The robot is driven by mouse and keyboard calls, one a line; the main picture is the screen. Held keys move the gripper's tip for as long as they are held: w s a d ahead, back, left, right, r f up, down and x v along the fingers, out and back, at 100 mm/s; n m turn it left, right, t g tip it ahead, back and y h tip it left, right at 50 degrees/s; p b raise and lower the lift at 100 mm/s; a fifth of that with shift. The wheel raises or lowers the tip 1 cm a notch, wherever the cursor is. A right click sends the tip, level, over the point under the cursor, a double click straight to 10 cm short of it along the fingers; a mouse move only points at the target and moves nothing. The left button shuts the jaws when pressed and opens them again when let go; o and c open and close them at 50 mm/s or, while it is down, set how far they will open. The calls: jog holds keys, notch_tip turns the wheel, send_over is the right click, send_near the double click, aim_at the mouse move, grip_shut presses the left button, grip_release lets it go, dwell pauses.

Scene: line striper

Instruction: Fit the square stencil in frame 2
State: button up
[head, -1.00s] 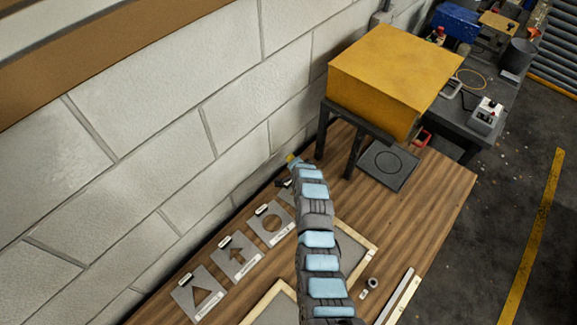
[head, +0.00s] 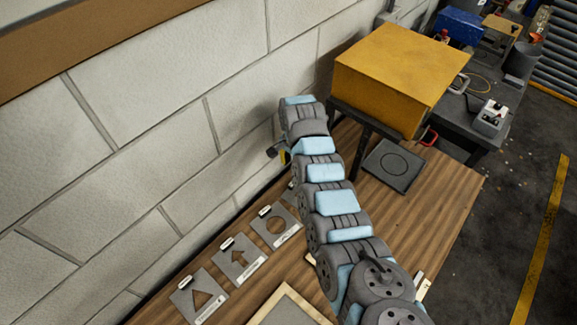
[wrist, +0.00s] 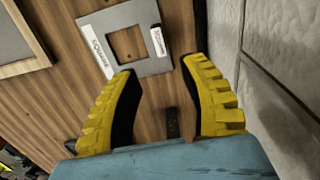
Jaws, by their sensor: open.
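The square stencil, a grey plate with a square hole and white labels, lies on the wooden bench in the wrist view (wrist: 152,66). In the head view my arm hides most of it. My gripper (wrist: 160,70) is open and empty in the wrist view. Its yellow fingers point at the stencil's near edge, one tip over the edge and the other just right of the plate. A wood-rimmed frame with a grey panel shows at the left of the wrist view (wrist: 28,28) and another part of a frame at the bottom of the head view (head: 262,307). I cannot tell which is frame 2.
Triangle (head: 212,305), arrow (head: 250,268) and circle (head: 287,236) stencils lie in a row along the wall (head: 150,150). A yellow box on a stand (head: 390,75) and a dark square plate (head: 394,182) are at the back right.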

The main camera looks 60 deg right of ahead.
jog(key=shift+f+b, duration=2.35)
jog(key=shift+f, duration=0.85)
jog(key=shift+f+b, duration=0.75)
jog(key=shift+f, duration=1.05)
grip_shut()
